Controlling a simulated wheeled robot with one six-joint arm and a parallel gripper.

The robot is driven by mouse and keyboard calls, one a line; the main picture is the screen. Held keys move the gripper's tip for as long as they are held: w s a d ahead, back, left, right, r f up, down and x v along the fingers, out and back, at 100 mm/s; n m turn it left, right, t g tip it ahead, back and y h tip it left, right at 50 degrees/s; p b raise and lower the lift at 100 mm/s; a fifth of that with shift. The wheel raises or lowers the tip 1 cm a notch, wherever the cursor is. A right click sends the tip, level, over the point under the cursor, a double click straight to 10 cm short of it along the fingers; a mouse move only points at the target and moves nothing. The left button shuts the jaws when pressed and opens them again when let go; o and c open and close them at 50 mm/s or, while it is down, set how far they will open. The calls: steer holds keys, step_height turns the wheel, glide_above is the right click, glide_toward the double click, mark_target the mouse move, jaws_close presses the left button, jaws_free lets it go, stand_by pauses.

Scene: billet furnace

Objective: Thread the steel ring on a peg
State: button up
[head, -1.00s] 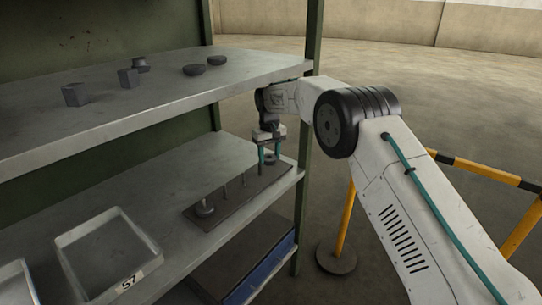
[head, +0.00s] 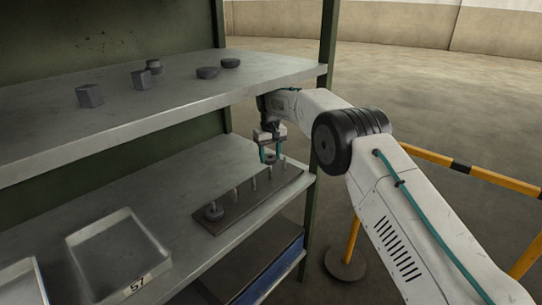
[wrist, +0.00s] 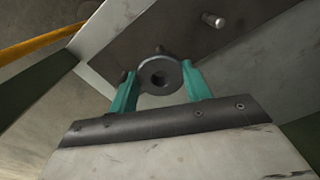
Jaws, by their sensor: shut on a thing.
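The steel ring (wrist: 161,75) is a thick grey ring with a round hole, clamped between the two teal fingers of my gripper (wrist: 158,88). In the head view my gripper (head: 270,156) hangs down with the ring over the far half of the dark peg board (head: 228,224). Several upright pegs stand in a row on the board, one (head: 253,183) near its middle. In the wrist view one peg (wrist: 213,20) stands clear of the ring. I see no peg through the ring's hole. The ring's height above the pegs is hard to judge.
The upper shelf (head: 180,98) with several dark parts overhangs behind. A tray (head: 150,287) marked 57 lies left on the lower shelf. A green post (head: 310,215) stands right, beside a yellow barrier (head: 430,155).

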steer(key=shift+d+f, duration=0.2)
steer(key=shift+a+f, duration=0.25)
steer(key=shift+f, duration=0.8)
steer(key=o, duration=1.3)
steer(key=shift+d+f, duration=0.1)
